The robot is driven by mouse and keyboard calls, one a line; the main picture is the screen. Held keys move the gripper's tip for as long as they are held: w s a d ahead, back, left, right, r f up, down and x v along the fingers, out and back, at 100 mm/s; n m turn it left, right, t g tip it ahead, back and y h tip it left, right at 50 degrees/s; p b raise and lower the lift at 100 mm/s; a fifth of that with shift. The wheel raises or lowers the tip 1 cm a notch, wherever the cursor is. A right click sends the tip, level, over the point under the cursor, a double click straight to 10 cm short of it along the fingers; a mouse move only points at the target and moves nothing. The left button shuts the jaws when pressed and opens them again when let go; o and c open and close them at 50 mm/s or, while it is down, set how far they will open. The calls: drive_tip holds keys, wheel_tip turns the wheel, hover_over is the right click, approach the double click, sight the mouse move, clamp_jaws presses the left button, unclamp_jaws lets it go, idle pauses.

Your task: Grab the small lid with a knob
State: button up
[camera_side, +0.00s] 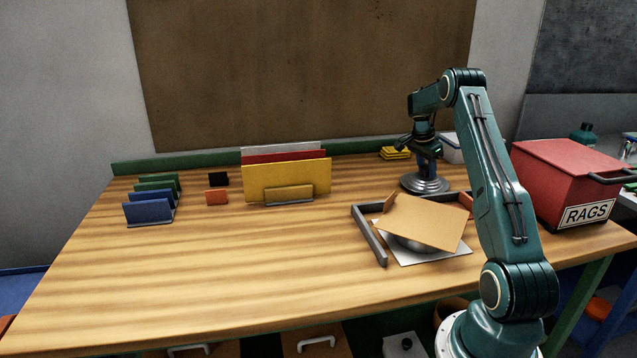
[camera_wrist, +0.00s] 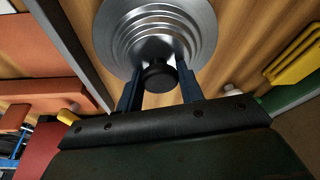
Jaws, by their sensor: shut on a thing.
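The small lid (camera_side: 426,185) is a round, silver, stepped disc, toward the back right of the wooden table in the side view. In the wrist view the lid (camera_wrist: 205,22) fills the top middle, and its black knob (camera_wrist: 158,78) points toward my gripper. My gripper (camera_wrist: 158,72) has one dark blue finger on each side of the knob and is shut on it. In the side view my gripper (camera_side: 427,152) points down above the lid. I cannot tell whether the lid's underside touches the table.
A dark frame (camera_side: 370,238) with a tan board (camera_side: 420,220) tilted over it lies in front of the lid. A red RAGS box (camera_side: 570,175) stands at right. Yellow pieces (camera_side: 395,153) lie behind. Coloured panels (camera_side: 287,180) stand mid-table; the front left is clear.

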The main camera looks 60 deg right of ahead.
sight(427, 168)
drive_tip(key=shift+a+f, duration=0.25)
drive_tip(key=shift+f, duration=0.15)
drive_tip(key=shift+d+r, duration=0.1)
drive_tip(key=shift+r, duration=2.1)
drive_tip(key=shift+r, duration=0.1)
